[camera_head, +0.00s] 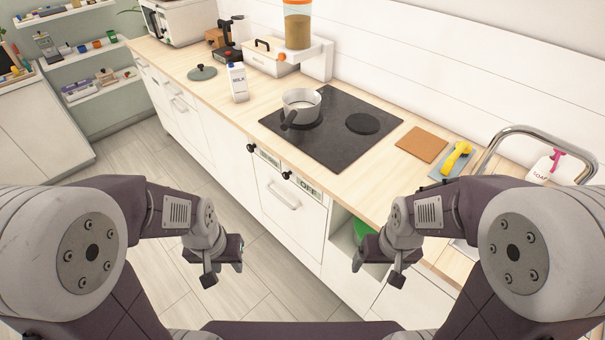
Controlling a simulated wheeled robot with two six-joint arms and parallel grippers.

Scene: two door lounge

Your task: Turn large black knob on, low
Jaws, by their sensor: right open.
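Two black knobs stick out from the front of the cooker unit below the hob: a left knob (251,147) and a right knob (288,174). Which one is larger is hard to tell. A label (307,190) reading "OFF" sits to the right of the right knob. Another label (268,157) beside the left knob is too small to read. My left gripper (224,266) is open and empty, below and left of the knobs. My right gripper (377,271) is open and empty, below and right of them. Neither touches a knob.
A pot (301,106) stands on the black hob (336,141). A milk carton (237,83) and a lid (202,72) are on the counter to the left. A brown board (421,144) and a sink tap (515,132) are to the right. The floor before the cooker is clear.

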